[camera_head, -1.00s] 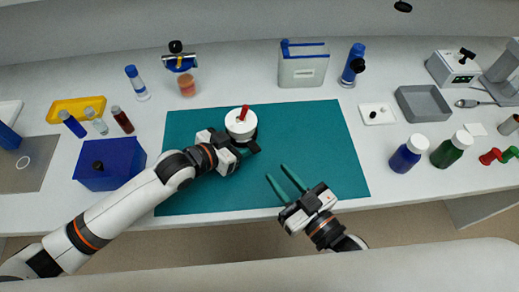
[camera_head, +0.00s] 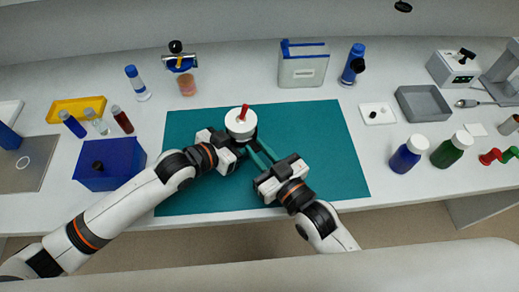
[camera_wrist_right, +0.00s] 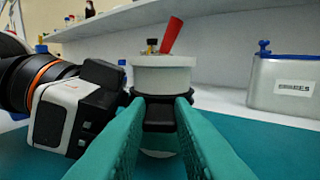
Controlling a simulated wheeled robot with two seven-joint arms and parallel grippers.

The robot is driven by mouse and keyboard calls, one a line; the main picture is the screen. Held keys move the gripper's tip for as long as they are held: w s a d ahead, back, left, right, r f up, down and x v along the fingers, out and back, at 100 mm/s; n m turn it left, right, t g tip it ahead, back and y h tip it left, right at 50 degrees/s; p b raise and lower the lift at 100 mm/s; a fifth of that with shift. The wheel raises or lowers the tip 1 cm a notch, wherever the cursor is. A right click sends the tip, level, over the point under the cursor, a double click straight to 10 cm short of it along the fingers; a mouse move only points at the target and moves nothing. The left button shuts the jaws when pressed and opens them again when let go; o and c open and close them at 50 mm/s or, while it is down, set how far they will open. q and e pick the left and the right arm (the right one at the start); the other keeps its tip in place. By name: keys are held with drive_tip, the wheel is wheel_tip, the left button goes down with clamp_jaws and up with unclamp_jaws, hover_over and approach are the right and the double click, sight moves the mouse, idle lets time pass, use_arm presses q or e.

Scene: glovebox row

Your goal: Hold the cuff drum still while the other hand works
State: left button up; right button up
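The cuff drum (camera_head: 241,123) is a white round drum with a red peg on top, near the back middle of the teal mat. It also shows upright in the right wrist view (camera_wrist_right: 162,75), with a dark part below it. My left gripper (camera_head: 236,146) is at the drum's lower left side; its fingertips are hidden, so its grip cannot be made out. My right gripper (camera_head: 260,157) is in front of the drum with green fingers apart, pointing at its lower part. In the wrist view the dark part shows between and beyond the fingertips; contact is unclear.
The teal mat (camera_head: 320,150) is clear to the right. A blue box (camera_head: 110,165) stands left, near my left arm. A grey container (camera_head: 303,68) with blue trim stands behind the mat. Blue (camera_head: 405,156) and green (camera_head: 449,151) bottles stand at right.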

sight(248, 131)
drive_tip(key=shift+r, duration=1.55)
clamp_jaws()
drive_tip(key=o, duration=0.6)
unclamp_jaws()
drive_tip(key=shift+f, duration=0.1)
drive_tip(key=shift+s+d, duration=0.15)
drive_tip(key=shift+s, duration=0.1)
drive_tip(key=v, duration=1.1)
drive_tip(key=shift+s, duration=0.15)
